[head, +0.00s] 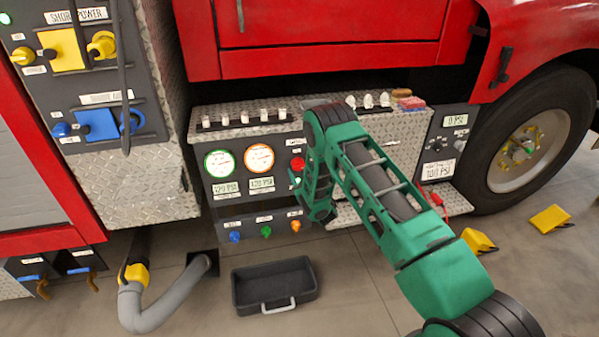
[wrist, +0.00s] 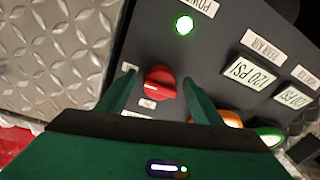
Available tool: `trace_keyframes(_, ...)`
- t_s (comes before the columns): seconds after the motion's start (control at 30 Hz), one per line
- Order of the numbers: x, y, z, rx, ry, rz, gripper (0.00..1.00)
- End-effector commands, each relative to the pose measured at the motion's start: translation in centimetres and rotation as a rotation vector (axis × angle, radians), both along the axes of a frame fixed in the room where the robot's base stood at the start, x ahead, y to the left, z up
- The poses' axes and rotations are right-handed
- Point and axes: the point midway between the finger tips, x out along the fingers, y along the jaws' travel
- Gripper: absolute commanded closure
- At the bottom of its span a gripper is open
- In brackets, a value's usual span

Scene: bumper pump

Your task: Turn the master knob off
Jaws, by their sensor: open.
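The master knob, a red round knob (wrist: 160,84), sits on the dark panel in the wrist view, with a pale mark on its face. Small white labels lie beside it, too small to read surely. My gripper (wrist: 160,78) is open, with one green finger on each side of the knob. I cannot tell whether the fingers touch it. A green light (wrist: 184,25) labelled POWER glows near the knob. In the head view the red knob (head: 298,163) shows at the panel's right, left of my green arm, which hides part of the panel.
Two gauges (head: 219,163) and 120 PSI displays (head: 227,188) are left of the knob. Lower down are small coloured knobs (head: 265,231). A diamond-plate ledge (head: 250,130) with switches runs above the panel. A black tray (head: 300,265) and grey hose (head: 165,310) lie on the floor.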

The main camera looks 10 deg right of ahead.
Motion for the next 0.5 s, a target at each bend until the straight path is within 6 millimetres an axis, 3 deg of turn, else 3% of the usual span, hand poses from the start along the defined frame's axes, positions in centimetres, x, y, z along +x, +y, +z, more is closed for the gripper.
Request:
trace_keyframes(0.4, 0.75, 0.1, 0.05, 0.001, 0.0, 0.001, 0.4)
trace_keyframes(0.5, 0.74, 0.1, 0.04, 0.001, 0.0, 0.001, 0.64)
